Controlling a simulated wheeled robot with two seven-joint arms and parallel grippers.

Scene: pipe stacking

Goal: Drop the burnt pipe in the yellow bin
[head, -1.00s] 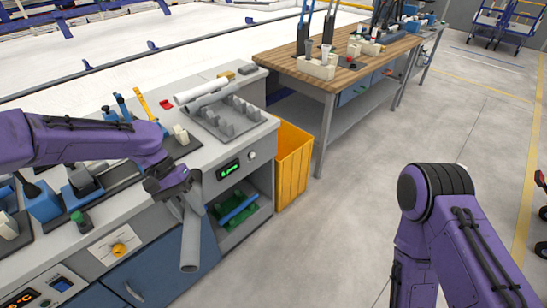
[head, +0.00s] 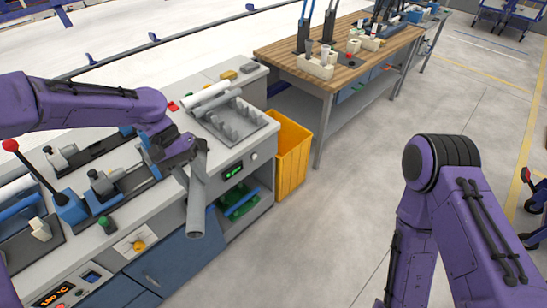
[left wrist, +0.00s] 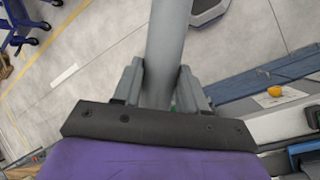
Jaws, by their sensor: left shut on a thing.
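A grey pipe (head: 197,203) hangs nearly upright, a little tilted, in front of the counter's blue door. My left gripper (head: 188,163) is shut on its upper part. In the left wrist view the pipe (left wrist: 167,45) runs up from between the two fingers of my left gripper (left wrist: 160,85). I cannot make out burn marks on it. The yellow bin (head: 291,158) stands on the floor to the right of the counter, apart from the pipe. Its inside is mostly hidden. My right arm shows at the right, but its gripper is out of view.
An open shelf with a green item (head: 240,203) lies between pipe and bin. A wooden table (head: 335,68) stands behind the bin.

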